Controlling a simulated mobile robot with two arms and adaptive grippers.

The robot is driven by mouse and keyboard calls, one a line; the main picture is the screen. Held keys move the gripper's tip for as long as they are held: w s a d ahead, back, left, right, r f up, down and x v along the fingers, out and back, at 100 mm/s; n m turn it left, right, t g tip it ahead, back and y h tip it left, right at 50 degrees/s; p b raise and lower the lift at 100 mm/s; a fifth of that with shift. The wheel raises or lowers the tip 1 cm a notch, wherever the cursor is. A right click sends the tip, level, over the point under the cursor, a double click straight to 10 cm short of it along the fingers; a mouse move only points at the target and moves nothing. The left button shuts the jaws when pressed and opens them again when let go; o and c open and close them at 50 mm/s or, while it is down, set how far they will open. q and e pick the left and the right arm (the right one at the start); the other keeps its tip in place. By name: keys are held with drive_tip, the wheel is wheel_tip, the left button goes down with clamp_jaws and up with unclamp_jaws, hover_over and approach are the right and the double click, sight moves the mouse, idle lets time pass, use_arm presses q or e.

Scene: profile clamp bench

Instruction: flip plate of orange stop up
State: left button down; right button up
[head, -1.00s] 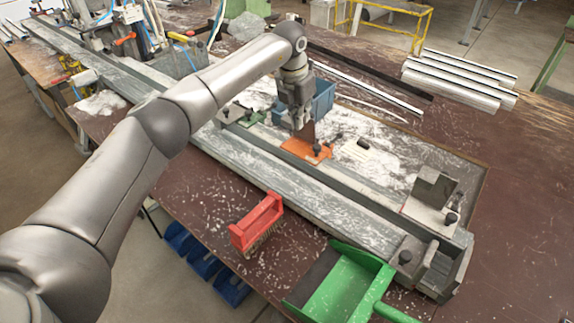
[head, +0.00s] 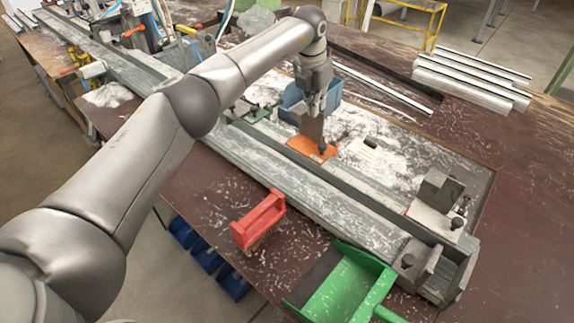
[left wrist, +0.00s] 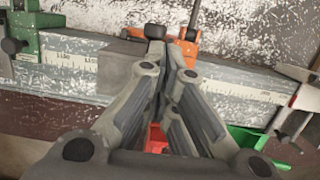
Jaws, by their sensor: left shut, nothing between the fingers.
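The orange stop (head: 303,147) sits on the long grey rail (head: 345,208) near the middle of the head view. A darker brown-orange part (head: 312,128) stands up at its back edge; I cannot tell for sure whether this is its plate. A dark knob shows at its right end. My left gripper (head: 322,112) is shut and empty, pointing down right above the stop; contact cannot be told. In the left wrist view the stop (left wrist: 184,54) shows just beyond the shut fingertips, partly hidden by them. My right gripper is not in view.
A green stop (left wrist: 28,45) is on the rail to the left. A blue bin (head: 290,100) stands behind my gripper. Grey clamp blocks (head: 437,190) stand at the rail's right end.

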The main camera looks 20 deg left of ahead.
use_arm(q)
drive_tip(key=v, duration=1.2)
